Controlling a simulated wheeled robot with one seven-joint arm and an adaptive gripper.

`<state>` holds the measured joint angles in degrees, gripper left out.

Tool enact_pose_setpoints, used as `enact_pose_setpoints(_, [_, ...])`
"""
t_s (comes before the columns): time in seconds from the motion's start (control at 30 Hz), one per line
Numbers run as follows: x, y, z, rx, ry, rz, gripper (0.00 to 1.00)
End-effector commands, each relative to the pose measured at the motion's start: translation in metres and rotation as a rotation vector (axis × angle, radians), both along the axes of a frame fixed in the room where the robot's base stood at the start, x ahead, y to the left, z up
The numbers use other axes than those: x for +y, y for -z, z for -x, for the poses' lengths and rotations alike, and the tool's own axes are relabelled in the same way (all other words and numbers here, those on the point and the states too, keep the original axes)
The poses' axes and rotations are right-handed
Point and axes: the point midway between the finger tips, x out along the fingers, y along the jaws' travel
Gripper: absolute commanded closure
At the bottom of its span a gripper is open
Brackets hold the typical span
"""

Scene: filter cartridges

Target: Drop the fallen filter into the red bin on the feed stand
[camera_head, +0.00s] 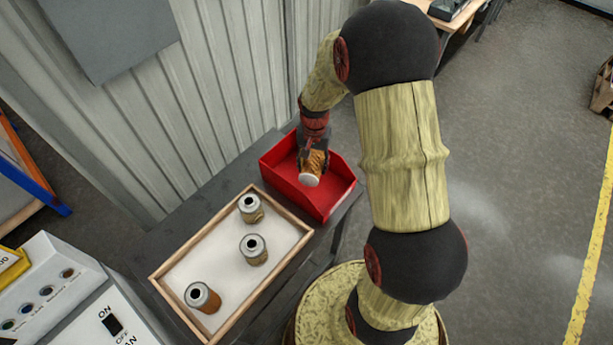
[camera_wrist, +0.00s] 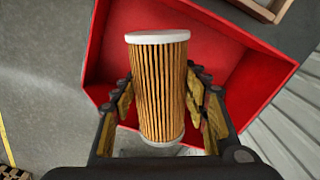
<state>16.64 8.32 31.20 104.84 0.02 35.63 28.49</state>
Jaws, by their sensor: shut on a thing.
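The filter (camera_wrist: 158,90) is a pleated orange-brown cylinder with white end caps. My gripper (camera_wrist: 163,105) is shut on it, with a finger on each side. In the head view, my gripper (camera_head: 313,155) holds the filter (camera_head: 311,172) over the red bin (camera_head: 328,206), with one white cap facing the camera. The red bin, also in the wrist view (camera_wrist: 235,62), lies behind the filter and looks empty where its floor shows. I cannot tell the exact height of the filter above the bin floor.
A wood-rimmed tray (camera_head: 271,276) with a white floor stands left of the bin on the dark feed stand (camera_head: 205,203). It holds three upright filters (camera_head: 250,208). A corrugated wall (camera_head: 205,90) rises behind. A control box (camera_head: 70,290) stands at lower left.

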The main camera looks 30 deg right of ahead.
Motion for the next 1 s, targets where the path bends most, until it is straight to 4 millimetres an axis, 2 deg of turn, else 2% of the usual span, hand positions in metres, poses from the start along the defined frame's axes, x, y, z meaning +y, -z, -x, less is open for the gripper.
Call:
enact_pose_setpoints(0.17, [0.000,-0.001,0.000,-0.001,0.000,0.001,0.83])
enact_pose_setpoints(0.2, [0.000,-0.001,0.000,-0.001,0.000,0.001,0.54])
enact_pose_setpoints(0.53, [0.000,-0.001,0.000,0.000,0.000,0.000,0.35])
enact_pose_setpoints(0.87, [0.000,-0.001,0.000,0.000,0.000,0.000,0.34])
enact_pose_setpoints(1.0, [0.000,-0.012,-0.001,-0.001,0.000,0.000,0.34])
